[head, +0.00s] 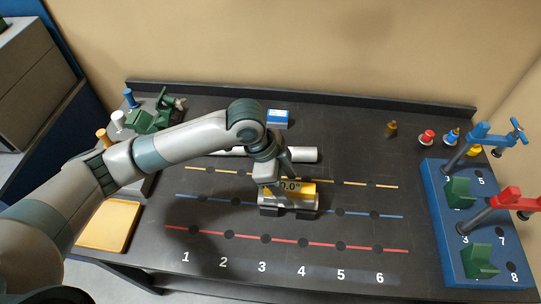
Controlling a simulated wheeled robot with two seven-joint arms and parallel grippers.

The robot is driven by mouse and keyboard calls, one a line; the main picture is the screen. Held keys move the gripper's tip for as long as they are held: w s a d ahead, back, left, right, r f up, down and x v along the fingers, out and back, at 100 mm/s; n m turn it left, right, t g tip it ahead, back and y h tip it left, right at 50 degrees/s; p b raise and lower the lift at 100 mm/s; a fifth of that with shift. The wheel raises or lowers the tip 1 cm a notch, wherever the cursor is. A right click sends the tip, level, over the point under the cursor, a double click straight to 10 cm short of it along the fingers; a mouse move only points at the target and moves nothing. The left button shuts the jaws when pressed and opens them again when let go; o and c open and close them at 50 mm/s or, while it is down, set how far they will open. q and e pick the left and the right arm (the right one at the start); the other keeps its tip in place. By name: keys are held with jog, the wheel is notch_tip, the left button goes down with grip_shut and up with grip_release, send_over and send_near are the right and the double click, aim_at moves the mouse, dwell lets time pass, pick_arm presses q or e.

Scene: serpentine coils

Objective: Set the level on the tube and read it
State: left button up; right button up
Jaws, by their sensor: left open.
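The yellow level (305,187) sits on top of a short grey tube (303,203) near the middle of the table. The tube lies across dark supports (270,211) on the lined area. My left gripper (283,182) is at the level from above and behind, its jaws open. The fingertips are partly hidden, so I cannot tell whether they touch the level. My right gripper is out of view.
A longer grey tube (303,154) lies behind my arm. A blue and white box (277,118) stands further back. A blue numbered rack (449,253) with clamps and green blocks is at the right. A yellow tray (108,225) is at the left. The table's front centre is clear.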

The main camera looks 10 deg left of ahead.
pick_arm(q)
jog(key=b+v, duration=0.3)
jog(key=v, duration=1.3)
jog(key=shift+b, duration=0.35)
jog(key=shift+a+r, duration=0.1)
